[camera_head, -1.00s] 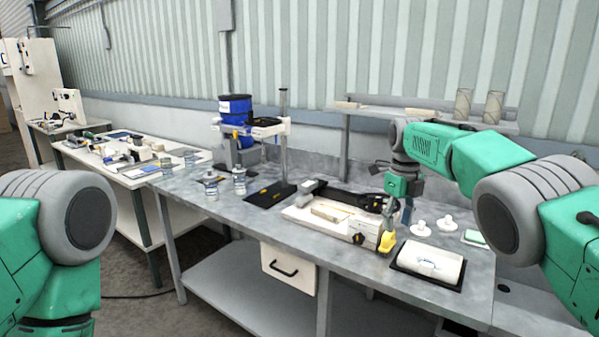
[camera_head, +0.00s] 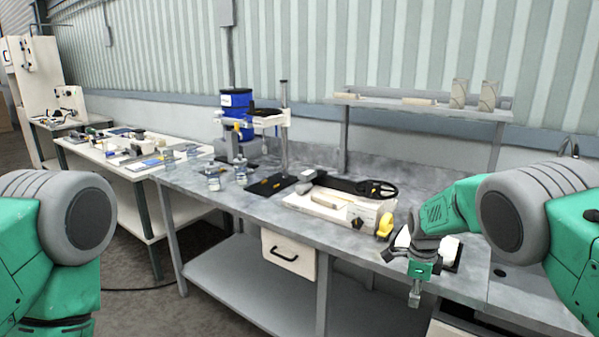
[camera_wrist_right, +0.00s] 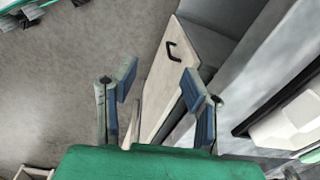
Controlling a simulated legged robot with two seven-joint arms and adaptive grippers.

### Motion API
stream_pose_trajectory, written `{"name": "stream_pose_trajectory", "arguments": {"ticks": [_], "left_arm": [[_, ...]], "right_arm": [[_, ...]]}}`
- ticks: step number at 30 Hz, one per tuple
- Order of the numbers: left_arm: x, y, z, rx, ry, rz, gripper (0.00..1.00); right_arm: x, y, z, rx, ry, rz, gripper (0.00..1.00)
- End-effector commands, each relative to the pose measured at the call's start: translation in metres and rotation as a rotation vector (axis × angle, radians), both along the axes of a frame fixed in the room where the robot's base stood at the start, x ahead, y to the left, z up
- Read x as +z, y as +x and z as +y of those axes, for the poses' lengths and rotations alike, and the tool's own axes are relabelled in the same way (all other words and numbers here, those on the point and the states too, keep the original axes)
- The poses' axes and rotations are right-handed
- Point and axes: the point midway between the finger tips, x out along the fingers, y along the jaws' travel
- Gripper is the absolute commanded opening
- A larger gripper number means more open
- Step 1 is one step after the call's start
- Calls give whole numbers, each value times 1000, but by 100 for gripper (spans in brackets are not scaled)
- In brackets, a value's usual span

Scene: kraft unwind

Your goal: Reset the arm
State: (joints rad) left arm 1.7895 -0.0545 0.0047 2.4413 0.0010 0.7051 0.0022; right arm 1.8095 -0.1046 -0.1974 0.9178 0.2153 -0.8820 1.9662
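My right arm (camera_head: 458,208) reaches in from the right in the head view, bent downward. My right gripper (camera_head: 414,296) hangs just off the front edge of the grey workbench (camera_head: 350,235). In the right wrist view the right gripper (camera_wrist_right: 160,95) has its two blue-padded fingers apart with nothing between them. My left arm (camera_head: 55,225) shows only its upper part at the left edge. My left gripper is out of the picture.
A white roll on a dark tray (camera_head: 450,262) lies behind the right gripper. A cream device with a dark wheel (camera_head: 340,205) and a yellow item (camera_head: 385,224) stand on the bench. A drawer (camera_head: 288,254) hangs below. Grey floor is clear in front.

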Motion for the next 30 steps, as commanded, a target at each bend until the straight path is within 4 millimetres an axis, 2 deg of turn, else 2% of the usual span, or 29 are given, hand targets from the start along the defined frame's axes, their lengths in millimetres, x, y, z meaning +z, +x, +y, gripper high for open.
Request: {"name": "stream_pose_trajectory", "arguments": {"ticks": [1, 3, 5, 6, 8, 9, 11, 12, 16, 18, 21, 25, 30], "left_arm": [[-12, 0, 0, 0, 0, 0, 55], [-22, 0, 0, 0, 0, 0, 55], [-30, 0, 0, 0, 0, 0, 55], [-35, 0, 0, 0, 0, 0, 55], [-43, 0, 0, 0, 0, 0, 55], [-48, 0, 0, 0, 0, 0, 55], [-56, 0, 0, 0, 0, 0, 55], [-61, 0, 0, 0, 0, 0, 55], [-78, 0, 0, 0, 0, 0, 55], [-86, 0, 0, 0, 0, 0, 55], [-95, 0, 0, 0, 0, 0, 55], [-101, 0, 0, 0, 0, 0, 55], [-103, 0, 0, 0, 0, 0, 55]], "right_arm": [[-40, -22, -7, 90, -9, 20, 39], [-84, -53, -15, 255, -26, 31, 39], [-119, -83, -20, 408, -39, 39, 39], [-139, -105, -23, 511, -48, 45, 39], [-167, -140, -25, 671, -57, 56, 39], [-183, -165, -26, 778, -63, 64, 39], [-204, -203, -25, 943, -67, 75, 39], [-215, -230, -24, 1053, -69, 80, 39], [-237, -315, -16, 1415, -65, 91, 39], [-238, -357, -10, 1598, -60, 88, 39], [-233, -405, -2, 1817, -54, 75, 39], [-221, -443, 6, 2005, -52, 54, 39], [-213, -458, 10, 2095, -55, 40, 39]]}}
